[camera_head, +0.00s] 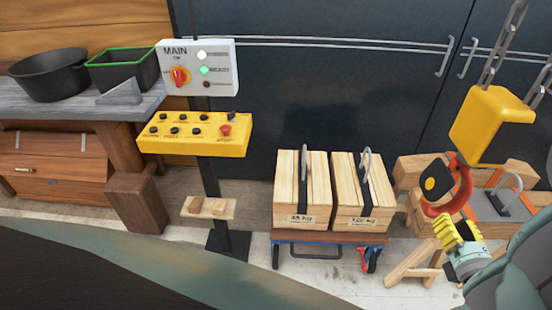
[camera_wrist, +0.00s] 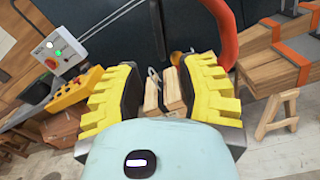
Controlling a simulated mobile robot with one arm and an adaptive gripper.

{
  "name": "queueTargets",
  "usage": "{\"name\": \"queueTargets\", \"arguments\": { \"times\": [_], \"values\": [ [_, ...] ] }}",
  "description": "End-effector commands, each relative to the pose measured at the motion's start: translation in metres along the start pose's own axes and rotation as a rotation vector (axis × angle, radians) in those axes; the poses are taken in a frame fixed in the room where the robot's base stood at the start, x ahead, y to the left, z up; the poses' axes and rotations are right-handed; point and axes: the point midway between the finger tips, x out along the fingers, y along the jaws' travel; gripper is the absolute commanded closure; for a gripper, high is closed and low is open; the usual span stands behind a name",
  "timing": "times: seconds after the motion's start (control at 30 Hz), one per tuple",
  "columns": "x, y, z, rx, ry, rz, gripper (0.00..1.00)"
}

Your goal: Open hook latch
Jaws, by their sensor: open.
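A red crane hook (camera_head: 462,190) hangs under a yellow hook block (camera_head: 490,118) at the right of the head view. A black piece with a yellow disc (camera_head: 437,182) sits at the hook's opening; it appears to be the latch. My gripper (camera_head: 456,226), with yellow ribbed fingers, is just below the hook, open and apparently empty. In the wrist view my gripper (camera_wrist: 160,63) has its fingers wide apart. Part of the red hook (camera_wrist: 222,30) shows beyond the right finger. The latch cannot be made out clearly there.
Chains (camera_head: 505,40) hold the block. A cart (camera_head: 330,238) carries two wooden weight boxes (camera_head: 287,190) (camera_head: 347,212) with metal handles. Timber with a grey shackle plate (camera_head: 487,208) rests on trestles behind the gripper. A yellow control panel (camera_head: 205,142) stands left; a green hull edge crosses the foreground.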

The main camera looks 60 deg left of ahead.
Motion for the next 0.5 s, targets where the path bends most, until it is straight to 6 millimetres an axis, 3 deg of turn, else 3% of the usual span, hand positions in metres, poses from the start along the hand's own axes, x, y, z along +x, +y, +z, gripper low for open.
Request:
{"name": "queueTargets", "arguments": {
  "times": [0.1,0.5],
  "values": [
    [0.021,0.003,0.002,0.000,0.000,0.011,0.62],
    [0.073,0.002,0.000,-0.001,0.000,0.007,0.62]
  ]
}}
